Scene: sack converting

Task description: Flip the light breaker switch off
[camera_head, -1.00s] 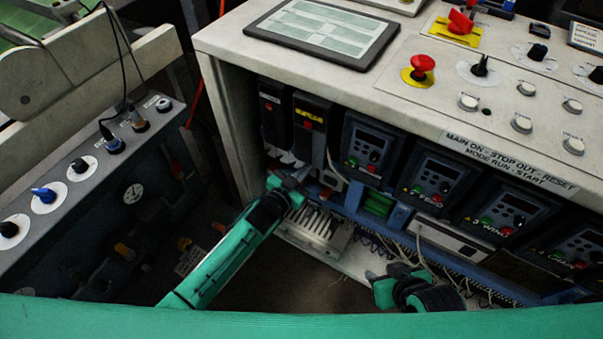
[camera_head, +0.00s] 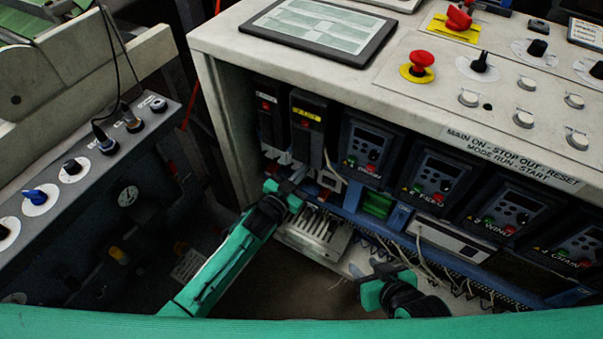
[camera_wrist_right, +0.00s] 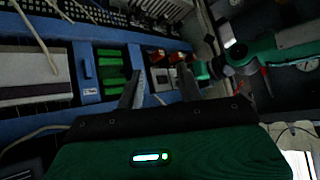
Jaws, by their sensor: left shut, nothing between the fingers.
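Small breakers with red and white faces (camera_wrist_right: 160,75) sit on the blue rail in the right wrist view, beyond the fingers.
Black drive units (camera_head: 370,150) line the cabinet under the overhanging console top. A green block (camera_head: 378,204) and loose wires lie right of the left gripper. A red emergency button (camera_head: 421,63) and tablet (camera_head: 320,30) are on top. A side panel (camera_head: 90,165) stands at left.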

